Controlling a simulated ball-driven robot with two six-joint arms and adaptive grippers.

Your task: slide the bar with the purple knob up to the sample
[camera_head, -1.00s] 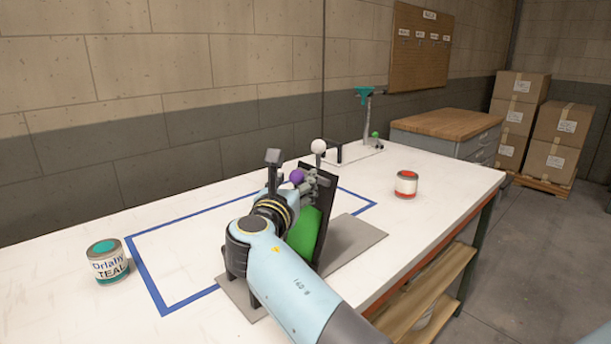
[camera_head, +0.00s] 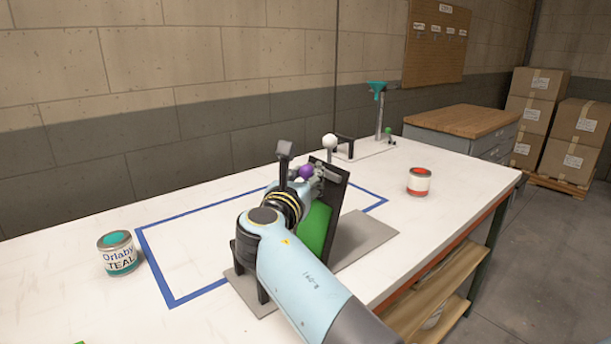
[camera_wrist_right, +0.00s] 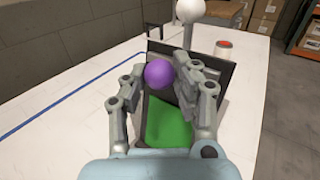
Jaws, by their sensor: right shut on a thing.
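The purple knob (camera_head: 306,172) sits near the upper part of a dark upright panel with a green face. It also shows in the right wrist view (camera_wrist_right: 159,74), between the fingers of my right gripper (camera_wrist_right: 160,78). The right gripper, also in the head view (camera_head: 312,174), is shut on the knob. The bar behind the knob is hidden by the knob and fingers. The green sample (camera_head: 315,228) fills the lower part of the panel, and it shows below the knob in the right wrist view (camera_wrist_right: 168,124). My left gripper is not in view.
A white ball (camera_head: 329,141) stands on a post behind the panel. The panel stands on a grey base plate (camera_head: 372,238) on the white table. A teal paint can (camera_head: 118,255) is at the left, a red one (camera_head: 419,182) at the right.

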